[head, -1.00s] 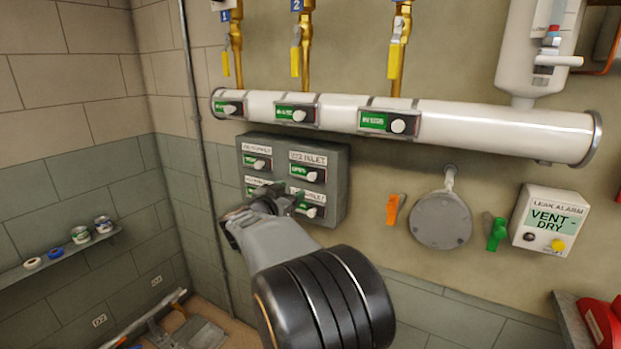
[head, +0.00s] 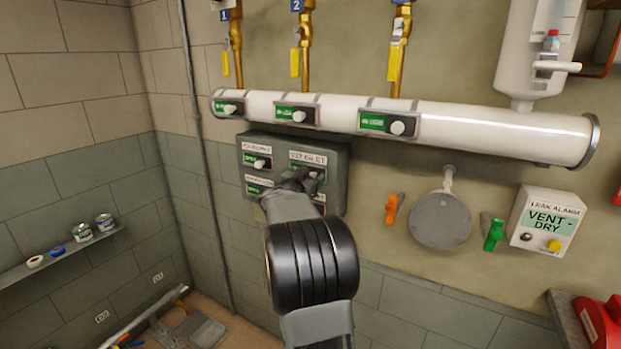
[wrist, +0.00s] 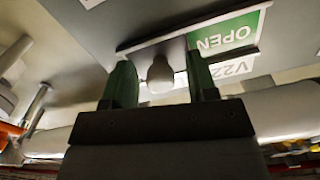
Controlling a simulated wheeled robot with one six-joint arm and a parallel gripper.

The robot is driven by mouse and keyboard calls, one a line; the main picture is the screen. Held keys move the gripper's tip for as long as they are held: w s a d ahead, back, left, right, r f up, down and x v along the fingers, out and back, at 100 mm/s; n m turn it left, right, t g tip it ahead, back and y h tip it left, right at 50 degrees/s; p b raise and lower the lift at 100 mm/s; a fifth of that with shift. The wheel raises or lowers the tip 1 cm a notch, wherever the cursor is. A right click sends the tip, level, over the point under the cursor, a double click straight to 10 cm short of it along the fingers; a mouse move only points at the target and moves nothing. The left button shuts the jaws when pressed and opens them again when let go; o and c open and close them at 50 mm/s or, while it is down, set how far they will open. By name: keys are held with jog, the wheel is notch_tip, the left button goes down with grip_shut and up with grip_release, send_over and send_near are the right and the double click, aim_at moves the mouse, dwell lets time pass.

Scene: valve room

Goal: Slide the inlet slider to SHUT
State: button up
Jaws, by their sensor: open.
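The inlet slider is the upper right one of several on a grey panel (head: 338,190), under a label reading V22 INLET (head: 308,157). In the wrist view its pale round knob (wrist: 160,75) stands in a slot beside a green OPEN field (wrist: 228,36), upside down there. My gripper (wrist: 158,68) is open, its two green fingers on either side of the knob with gaps showing. In the head view my gripper (head: 303,178) hides most of this slider and the lower right one.
Another slider (head: 257,162) on the panel's upper left shows green, as does one (head: 259,188) below it. A white pipe (head: 470,125) with several green-marked sliders runs above the panel. An orange handle (head: 392,208) and a round grey cover (head: 440,220) are to the right.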

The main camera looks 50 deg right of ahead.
jog(key=shift+c, duration=0.3)
grip_shut()
jog(key=shift+w+a+r+p, duration=0.1)
jog(key=shift+w+r+p, duration=0.15)
jog(key=shift+p, duration=0.25)
jog(key=w+p, duration=0.1)
jog(key=w, duration=0.1)
jog(key=w+a, duration=0.1)
jog(key=w+p, duration=0.1)
jog(key=w, duration=0.1)
jog(key=shift+w+a+f+p, duration=0.2)
jog(key=shift+w+f+p, duration=0.05)
jog(key=shift+w+p, duration=0.1)
